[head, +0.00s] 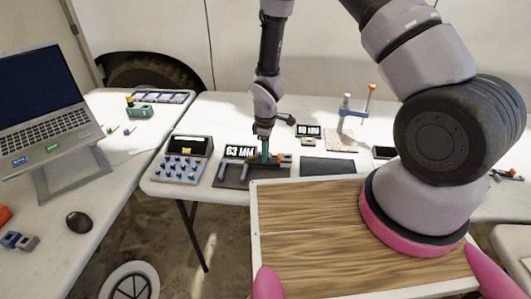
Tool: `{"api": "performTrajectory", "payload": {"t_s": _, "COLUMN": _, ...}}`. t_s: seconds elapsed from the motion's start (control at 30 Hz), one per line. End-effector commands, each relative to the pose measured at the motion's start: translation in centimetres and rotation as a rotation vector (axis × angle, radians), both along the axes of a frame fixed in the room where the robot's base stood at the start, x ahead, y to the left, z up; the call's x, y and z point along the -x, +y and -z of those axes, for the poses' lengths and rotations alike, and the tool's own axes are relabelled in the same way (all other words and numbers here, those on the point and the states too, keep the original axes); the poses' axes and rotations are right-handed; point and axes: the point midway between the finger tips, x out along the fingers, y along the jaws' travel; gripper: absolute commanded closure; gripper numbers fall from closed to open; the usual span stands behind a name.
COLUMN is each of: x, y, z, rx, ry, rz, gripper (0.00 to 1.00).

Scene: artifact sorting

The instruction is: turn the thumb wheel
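My gripper (263,134) points down over a small dark fixture (232,179) on the white table, just left of the picture's middle. A teal upright part (265,152) stands directly below the fingers. They seem to reach its top, but I cannot tell whether they touch or grip it. A small orange part (283,158) sits right of the teal part. I cannot make out for certain which part is the thumb wheel; the gripper may hide it. The fingers are too small to show whether they are open.
A grey keypad box (182,162) stands left of the fixture, and a black-and-white sign (239,151) behind it. A dark flat pad (327,167) lies to the right. A stand with an orange-topped post (371,97) is further back right. A laptop (45,110) is far left.

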Motion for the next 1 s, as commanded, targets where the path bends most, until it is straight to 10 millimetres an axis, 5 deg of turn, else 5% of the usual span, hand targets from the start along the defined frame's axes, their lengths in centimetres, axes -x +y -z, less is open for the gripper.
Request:
{"api": "performTrajectory", "payload": {"t_s": 0.17, "x": -0.01, "y": 0.02, "z": -0.02, "rx": 0.000, "ry": 0.000, "rz": 0.069, "gripper": 1.00}}
{"api": "performTrajectory", "payload": {"t_s": 0.5, "x": -0.01, "y": -0.07, "z": -0.03, "rx": 0.001, "ry": -0.001, "rz": 0.480, "gripper": 1.00}}
{"api": "performTrajectory", "payload": {"t_s": 0.8, "x": -0.01, "y": -0.16, "z": -0.02, "rx": 0.002, "ry": 0.001, "rz": 0.505, "gripper": 1.00}}
{"api": "performTrajectory", "payload": {"t_s": 0.83, "x": -0.01, "y": -0.17, "z": -0.02, "rx": 0.002, "ry": 0.001, "rz": 0.505, "gripper": 0.65}}
{"api": "performTrajectory", "payload": {"t_s": 0.9, "x": -0.02, "y": -0.16, "z": -0.03, "rx": 0.002, "ry": 0.001, "rz": 0.504, "gripper": 0.38}}
{"api": "performTrajectory", "payload": {"t_s": 1.0, "x": -0.01, "y": -0.11, "z": -0.02, "rx": 0.001, "ry": 0.000, "rz": 0.503, "gripper": 0.38}}
